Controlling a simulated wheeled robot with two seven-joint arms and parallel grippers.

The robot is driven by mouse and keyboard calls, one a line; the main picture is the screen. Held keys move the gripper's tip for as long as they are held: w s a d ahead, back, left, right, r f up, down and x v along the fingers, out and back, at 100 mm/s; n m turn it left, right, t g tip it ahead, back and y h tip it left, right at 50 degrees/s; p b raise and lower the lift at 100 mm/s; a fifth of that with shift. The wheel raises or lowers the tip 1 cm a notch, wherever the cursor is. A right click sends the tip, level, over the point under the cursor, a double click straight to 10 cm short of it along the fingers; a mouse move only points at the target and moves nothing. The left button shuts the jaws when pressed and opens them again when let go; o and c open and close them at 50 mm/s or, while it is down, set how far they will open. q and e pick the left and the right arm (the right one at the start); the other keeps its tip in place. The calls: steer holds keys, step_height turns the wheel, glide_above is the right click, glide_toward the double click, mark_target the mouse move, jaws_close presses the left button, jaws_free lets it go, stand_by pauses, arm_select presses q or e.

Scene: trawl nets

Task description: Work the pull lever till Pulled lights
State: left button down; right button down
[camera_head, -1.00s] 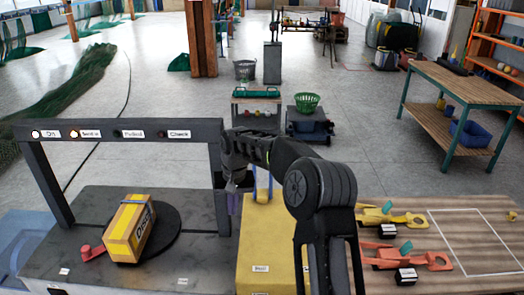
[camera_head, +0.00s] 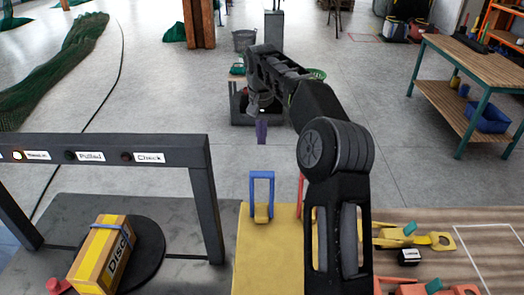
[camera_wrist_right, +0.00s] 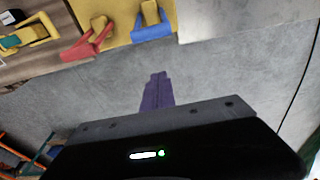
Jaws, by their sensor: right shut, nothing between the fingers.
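A yellow box (camera_head: 262,250) carries an upright blue lever handle (camera_head: 262,188) and a red lever (camera_head: 300,195), partly hidden by my arm. Both handles also show in the right wrist view, blue (camera_wrist_right: 152,31) and red (camera_wrist_right: 92,42). I cannot tell which is the pull lever. On the dark frame, the Pulled lamp (camera_head: 69,155) is dark and the lamp left of it (camera_head: 18,155) glows. My right gripper (camera_head: 262,131), with purple fingers, is shut and empty, beyond the box's far edge and apart from both handles. My left gripper is out of view.
A yellow Disc carton (camera_head: 103,252) sits on a black round plate left of the yellow box. The frame's right post (camera_head: 207,215) stands close to the box. Clamp-like parts lie on the wooden table (camera_head: 450,225) at right. Open floor lies beyond the box.

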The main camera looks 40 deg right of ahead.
steer(key=shift+r, duration=0.2)
step_height(320, 180, down, 9)
steer(key=s+a+b, duration=0.1)
steer(key=s+b, duration=0.1)
steer(key=b, duration=0.1)
steer(key=shift+a, duration=0.3)
stand_by(0.5)
